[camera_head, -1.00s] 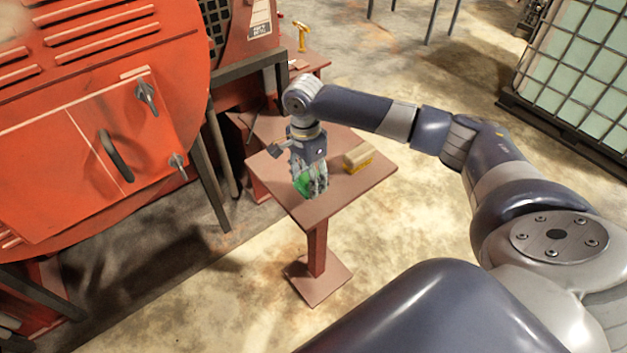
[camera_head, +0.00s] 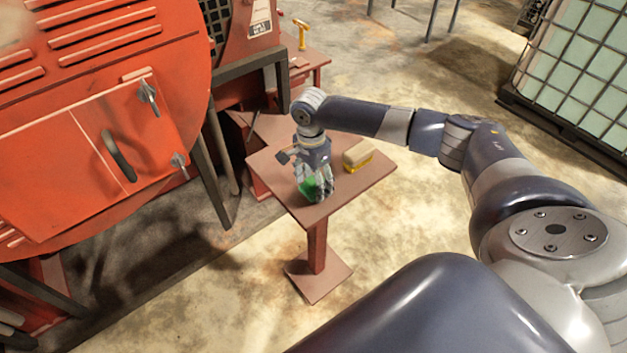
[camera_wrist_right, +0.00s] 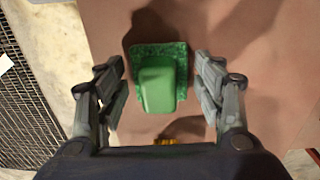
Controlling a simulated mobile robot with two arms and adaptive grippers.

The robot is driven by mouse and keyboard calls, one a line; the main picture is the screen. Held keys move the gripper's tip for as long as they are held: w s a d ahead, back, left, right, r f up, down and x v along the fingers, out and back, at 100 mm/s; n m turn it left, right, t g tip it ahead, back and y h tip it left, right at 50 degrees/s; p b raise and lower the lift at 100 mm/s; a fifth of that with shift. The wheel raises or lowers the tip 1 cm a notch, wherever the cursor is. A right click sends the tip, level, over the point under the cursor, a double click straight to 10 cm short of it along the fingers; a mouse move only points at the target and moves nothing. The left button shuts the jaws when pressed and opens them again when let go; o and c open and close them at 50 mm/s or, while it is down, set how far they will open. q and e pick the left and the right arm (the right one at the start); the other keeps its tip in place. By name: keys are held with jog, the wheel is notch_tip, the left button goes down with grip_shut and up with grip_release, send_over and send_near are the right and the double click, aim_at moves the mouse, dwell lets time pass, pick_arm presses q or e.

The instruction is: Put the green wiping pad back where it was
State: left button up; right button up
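The green wiping pad (camera_wrist_right: 160,80) lies on the small brown table (camera_head: 350,188), with its raised grip facing up. It shows in the right wrist view between the fingers, with a gap on each side. In the head view only part of the green pad (camera_head: 308,188) shows, behind the fingers. My right gripper (camera_head: 317,192) points down over the pad near the table's front left. In the right wrist view my right gripper (camera_wrist_right: 163,92) is open, and its fingers do not touch the pad. My left gripper is not in view.
A tan and yellow brush-like block (camera_head: 357,155) sits on the table right of my gripper. A big red machine (camera_head: 90,120) stands at the left. A yellow-handled tool (camera_head: 301,34) is on a surface behind. A caged tank (camera_head: 580,75) stands at the right.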

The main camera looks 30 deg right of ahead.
aim_at(312, 177)
dwell(0.3)
notch_tip(312, 177, up, 12)
jog(key=b, duration=0.1)
jog(key=shift+w+r, duration=0.15)
jog(key=shift+w, duration=0.15)
dwell(0.4)
